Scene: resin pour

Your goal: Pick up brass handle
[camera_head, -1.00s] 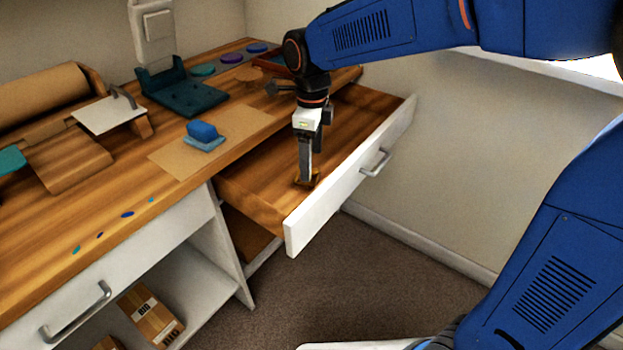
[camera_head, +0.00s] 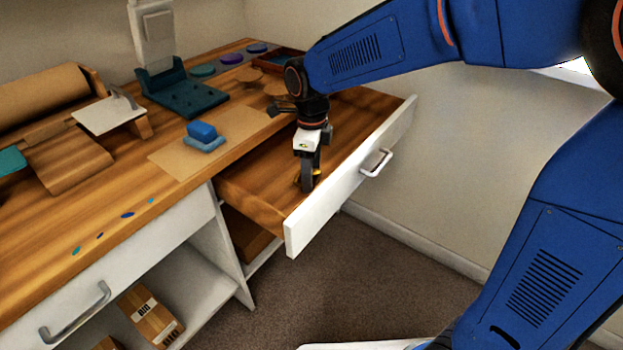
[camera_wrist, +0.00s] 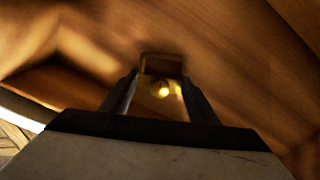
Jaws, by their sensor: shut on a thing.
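The brass handle (camera_wrist: 162,66) is between the two fingertips of my gripper (camera_wrist: 160,90) in the wrist view. It looks like a squarish brass piece with a shiny round knob. In the head view my gripper (camera_head: 307,185) points down inside the open drawer (camera_head: 262,178), near its front panel. A bit of the brass handle (camera_head: 316,172) shows beside the fingers there. My gripper is shut on the handle. The fingers hide much of it in the head view, and I cannot tell whether it still touches the drawer floor.
The drawer's white front panel (camera_head: 345,185) stands close beside my gripper. On the bench are a blue block (camera_head: 203,131), a teal stand (camera_head: 185,95) and a paper roll (camera_head: 45,95). The rest of the drawer looks empty.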

